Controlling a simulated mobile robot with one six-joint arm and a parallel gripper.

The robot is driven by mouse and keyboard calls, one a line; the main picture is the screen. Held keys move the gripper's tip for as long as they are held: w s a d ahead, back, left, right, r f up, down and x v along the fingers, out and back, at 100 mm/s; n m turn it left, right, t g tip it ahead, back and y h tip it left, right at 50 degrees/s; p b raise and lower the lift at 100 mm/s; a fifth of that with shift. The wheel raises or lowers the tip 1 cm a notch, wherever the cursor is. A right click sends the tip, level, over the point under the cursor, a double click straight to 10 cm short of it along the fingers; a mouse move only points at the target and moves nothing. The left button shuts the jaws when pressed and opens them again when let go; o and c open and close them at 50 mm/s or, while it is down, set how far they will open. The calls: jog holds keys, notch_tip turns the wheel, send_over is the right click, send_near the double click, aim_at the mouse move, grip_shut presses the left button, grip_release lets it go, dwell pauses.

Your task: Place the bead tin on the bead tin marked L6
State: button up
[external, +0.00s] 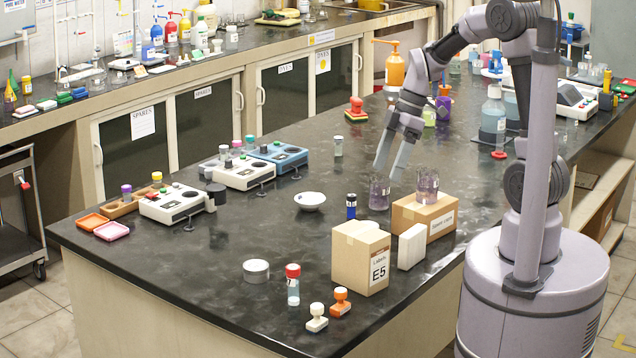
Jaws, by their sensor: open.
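A low round grey tin (256,271) with a pale lid lies near the front left of the dark bench; it looks like a bead tin, but I can read no mark on it. I cannot make out a second tin or the mark L6. My gripper (388,168) is open and empty, pointing down over the middle of the bench. It is above and close to a purple-tinted glass beaker (380,195), well behind and to the right of the grey tin.
A box marked E5 (360,262), a white block (411,247) and a brown box (412,219) bearing another purple beaker (427,186) stand at the right. A red-capped vial (293,290), stamps (317,318), a dish (309,201) and a dark-blue battery-like cylinder (351,207) stand nearby.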

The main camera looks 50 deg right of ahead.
jog(key=s+a+r+m+t+h, duration=0.1)
jog(key=s+a+r+m+t, duration=0.1)
jog(key=s+m, duration=0.5)
jog(key=s+a+r+m+t+h, duration=0.1)
jog(key=s+a+r+m, duration=0.4)
jog(key=s+m, duration=0.3)
jog(key=shift+s+r+m+t, duration=0.3)
jog(key=shift+s+r+t, duration=0.1)
jog(key=shift+s+r, duration=0.4)
